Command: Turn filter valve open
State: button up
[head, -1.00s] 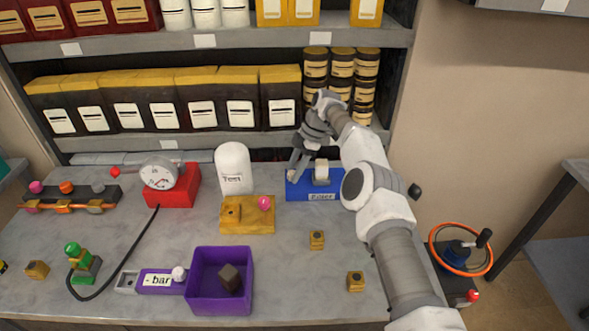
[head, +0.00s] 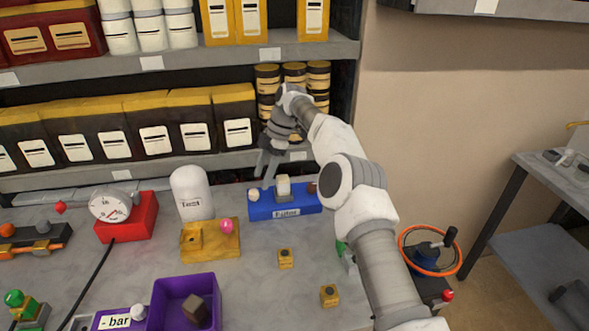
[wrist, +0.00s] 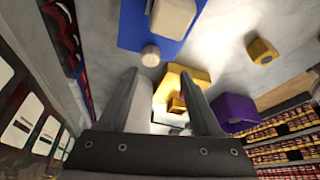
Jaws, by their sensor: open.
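A blue block (head: 300,203) with a label that seems to read "Filter" stands at the back of the table. It carries a small whitish knob (head: 253,195) at its left end and a larger cream piece (head: 283,185) near its middle; a brown part is at its right end, partly behind my arm. My gripper (head: 267,178) is open and empty, just above and behind the left part of the block. In the wrist view, my gripper (wrist: 158,82) points past the round knob (wrist: 150,56), which lies beyond the fingertips and not between them. The blue block (wrist: 133,32) is cut off by the top edge.
A white tank (head: 192,192) and a yellow block (head: 225,250) with a pink knob stand left of the blue block. A purple bin (head: 172,290) is in front. Shelves with containers rise close behind.

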jog(key=d+r, duration=0.5)
jog(key=d, duration=0.4)
jog(key=shift+s+r, duration=0.25)
jog(key=shift+s, duration=0.2)
jog(key=shift+r, duration=0.1)
jog(key=s+d+r+m+t+h, duration=0.2)
jog(key=s+d+r+m, duration=0.2)
jog(key=s+r+m, duration=0.35)
jog(key=s+d+r+m+t+h, duration=0.15)
jog(key=s+d+r+m, duration=0.3)
jog(key=s+r, duration=0.5)
jog(key=s+d+f+m+t, duration=0.2)
jog(key=s+d+m, duration=0.3)
jog(key=s, duration=0.5)
jog(key=s+d+f+m+t, duration=0.2)
jog(key=s+d+m, duration=0.3)
jog(key=s, duration=0.6)
jog(key=shift+s+f+m, duration=0.2)
jog(key=shift+f+m, duration=0.5)
jog(key=shift+m, duration=0.1)
